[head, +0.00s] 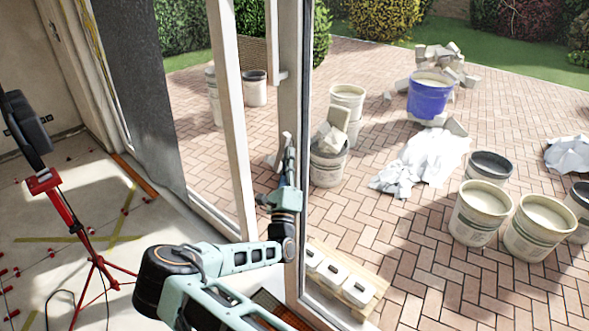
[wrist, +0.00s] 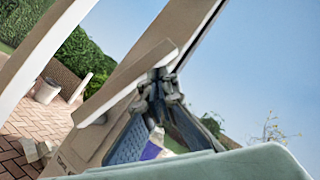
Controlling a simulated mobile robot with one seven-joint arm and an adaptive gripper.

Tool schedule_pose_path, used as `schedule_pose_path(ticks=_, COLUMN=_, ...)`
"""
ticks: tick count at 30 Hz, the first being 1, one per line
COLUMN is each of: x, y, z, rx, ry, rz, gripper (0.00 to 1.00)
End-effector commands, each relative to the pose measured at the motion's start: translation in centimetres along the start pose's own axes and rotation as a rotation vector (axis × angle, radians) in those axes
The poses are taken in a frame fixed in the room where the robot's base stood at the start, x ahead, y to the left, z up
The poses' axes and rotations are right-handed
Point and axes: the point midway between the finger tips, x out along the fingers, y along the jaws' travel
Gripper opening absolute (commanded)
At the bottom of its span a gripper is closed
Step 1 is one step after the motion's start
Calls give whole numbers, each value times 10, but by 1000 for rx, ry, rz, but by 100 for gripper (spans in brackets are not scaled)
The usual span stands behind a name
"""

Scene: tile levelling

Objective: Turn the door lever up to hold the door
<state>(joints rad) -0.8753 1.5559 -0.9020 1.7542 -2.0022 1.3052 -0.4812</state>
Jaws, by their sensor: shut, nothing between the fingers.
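The door lever (wrist: 125,85) is a pale bar that slants up to the right across the door's frame post in the wrist view. In the head view, a small pale piece of it (head: 275,158) shows beside my gripper, partly hidden. My gripper (head: 290,152) is shut with nothing between its fingers. In the wrist view the fingertips (wrist: 165,82) come together right at the lever, near its upper right part. They look very close to it; I cannot tell whether they touch. The door's pale frame post (head: 290,100) stands upright behind my gripper.
A red tripod (head: 95,258) stands indoors at the left. Outside on the brick paving are a rubble-filled bucket (head: 328,165), a blue bucket (head: 430,98), white sheeting (head: 425,160) and several pale buckets. A pallet of blocks (head: 340,280) lies low beside the doorway.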

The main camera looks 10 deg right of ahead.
Motion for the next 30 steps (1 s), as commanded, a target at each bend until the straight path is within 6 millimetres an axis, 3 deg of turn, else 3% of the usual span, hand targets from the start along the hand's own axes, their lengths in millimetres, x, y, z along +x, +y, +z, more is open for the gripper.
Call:
schedule_pose_path(ticks=9, x=27, y=9, z=16, rx=2, ry=-2, rz=-1, gripper=0)
schedule_pose_path(ticks=30, x=34, y=14, z=24, rx=2, ry=-2, rz=-1, gripper=0)
